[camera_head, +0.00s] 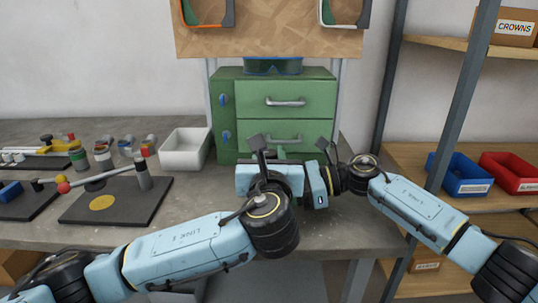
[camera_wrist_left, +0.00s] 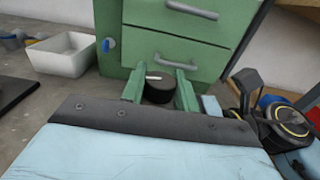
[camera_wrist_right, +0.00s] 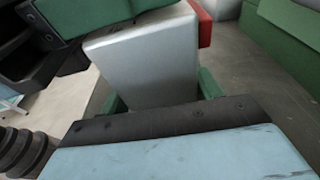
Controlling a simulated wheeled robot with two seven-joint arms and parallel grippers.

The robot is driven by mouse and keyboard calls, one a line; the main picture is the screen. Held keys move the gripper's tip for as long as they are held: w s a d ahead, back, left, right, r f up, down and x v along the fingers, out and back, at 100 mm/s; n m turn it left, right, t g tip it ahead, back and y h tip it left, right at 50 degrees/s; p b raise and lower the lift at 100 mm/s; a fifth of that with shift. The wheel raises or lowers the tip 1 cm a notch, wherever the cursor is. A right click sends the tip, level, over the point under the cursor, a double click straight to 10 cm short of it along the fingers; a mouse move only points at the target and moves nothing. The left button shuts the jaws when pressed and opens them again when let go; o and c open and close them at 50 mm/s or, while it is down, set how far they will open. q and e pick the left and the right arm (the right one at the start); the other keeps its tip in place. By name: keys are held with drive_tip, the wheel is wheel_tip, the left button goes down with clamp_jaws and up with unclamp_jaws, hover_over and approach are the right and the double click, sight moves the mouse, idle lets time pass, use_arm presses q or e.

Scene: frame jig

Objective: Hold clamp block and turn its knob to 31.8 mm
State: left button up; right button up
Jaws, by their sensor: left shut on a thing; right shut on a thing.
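In the left wrist view my left gripper (camera_wrist_left: 159,80) has its two green fingers on either side of a black round knob (camera_wrist_left: 158,93) with a white mark on top. It is shut on the knob. In the right wrist view my right gripper (camera_wrist_right: 155,102) is shut on a silver-grey clamp block (camera_wrist_right: 145,62), which has a red part (camera_wrist_right: 204,24) at its upper right. In the head view the wrists meet in front of the green cabinet and mostly hide block and knob. No scale reading is legible.
The green drawer cabinet (camera_head: 285,88) stands just behind the grippers. A white bin (camera_head: 185,150) is to its left. A dark board (camera_head: 116,205) with a yellow disc and a post lies on the bench at left. Shelving with blue (camera_head: 458,178) and red bins is at right.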

use_arm(q)
drive_tip(key=n+y, duration=0.3)
drive_tip(key=y, duration=0.2)
drive_tip(key=shift+g, duration=0.4)
drive_tip(key=shift+n+g+y, duration=0.7)
drive_tip(key=shift+n+y, duration=0.3)
drive_tip(key=shift+y, duration=0.35)
drive_tip(key=shift+n+g+y, duration=0.7)
drive_tip(key=shift+n+y, duration=0.3)
drive_tip(key=shift+y, duration=0.35)
drive_tip(key=shift+a, duration=0.1)
drive_tip(key=o, duration=1)
drive_tip(key=shift+c, duration=0.2)
drive_tip(key=v, duration=0.7)
drive_tip(key=shift+s+d, duration=0.15)
drive_tip(key=shift+d, duration=0.1)
